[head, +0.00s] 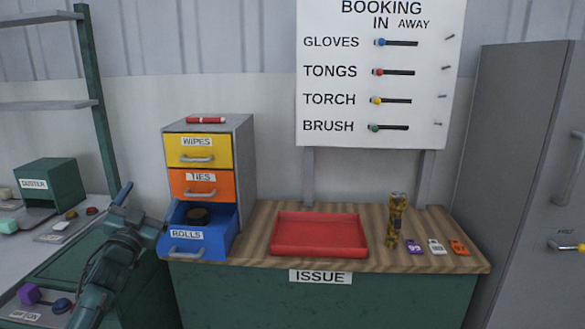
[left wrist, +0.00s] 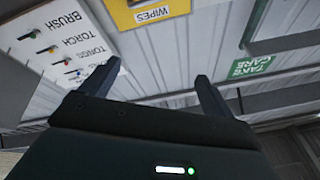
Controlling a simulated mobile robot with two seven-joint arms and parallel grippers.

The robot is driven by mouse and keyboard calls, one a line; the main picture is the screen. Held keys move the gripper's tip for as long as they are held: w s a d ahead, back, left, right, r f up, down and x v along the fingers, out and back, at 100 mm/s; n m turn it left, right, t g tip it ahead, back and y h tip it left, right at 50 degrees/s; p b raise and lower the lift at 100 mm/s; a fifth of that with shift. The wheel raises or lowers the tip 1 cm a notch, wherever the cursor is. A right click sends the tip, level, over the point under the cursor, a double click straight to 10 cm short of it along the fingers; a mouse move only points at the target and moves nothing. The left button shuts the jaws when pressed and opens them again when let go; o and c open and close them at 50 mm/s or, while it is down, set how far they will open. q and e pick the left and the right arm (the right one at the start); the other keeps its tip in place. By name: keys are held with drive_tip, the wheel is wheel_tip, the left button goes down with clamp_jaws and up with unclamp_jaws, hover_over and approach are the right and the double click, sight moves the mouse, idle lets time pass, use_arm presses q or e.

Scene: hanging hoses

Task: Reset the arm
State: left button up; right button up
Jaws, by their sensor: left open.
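My left arm comes up from the lower left in the head view. Its gripper (head: 146,202) is raised beside the left side of the drawer unit (head: 245,165), near the open blue ROLLS drawer (head: 187,248). I cannot tell whether it touches the drawer. In the left wrist view the two dark fingers of the left gripper (left wrist: 154,76) are spread apart with nothing between them. My right gripper is not in view.
The yellow WIPES drawer (head: 198,150) and orange TIES drawer (head: 201,185) are shut. A dark roll (head: 197,215) lies in the blue drawer. A grey cabinet (head: 510,150) stands right.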

use_arm(q)
drive_tip(key=w+a+f+n+g+y, duration=0.1)
drive_tip(key=a+f+n+g+y, duration=0.25)
drive_tip(key=f, duration=0.35)
drive_tip(key=s+d+f+m+g+h, duration=0.1)
drive_tip(key=s+d+f+g, duration=0.1)
drive_tip(key=s+d+f, duration=0.45)
drive_tip(key=s+d+f+g+h, duration=0.2)
drive_tip(key=s+f, duration=0.2)
drive_tip(key=f, duration=0.5)
drive_tip(key=s+d+f+g+h, duration=0.1)
drive_tip(key=s+d+f, duration=0.3)
drive_tip(key=s, duration=0.5)
drive_tip(key=s+d+f+g, duration=0.1)
drive_tip(key=s+d+f, duration=0.2)
drive_tip(key=s, duration=0.7)
drive_tip(key=s+d+f+g+h, duration=0.1)
drive_tip(key=s+d+f, duration=0.3)
drive_tip(key=s, duration=0.6)
drive_tip(key=shift+d+f+g+h, duration=0.35)
drive_tip(key=shift+d+g, duration=0.1)
drive_tip(key=shift+d, duration=0.7)
drive_tip(key=shift+n, duration=0.25)
drive_tip(key=shift+c, duration=0.5)
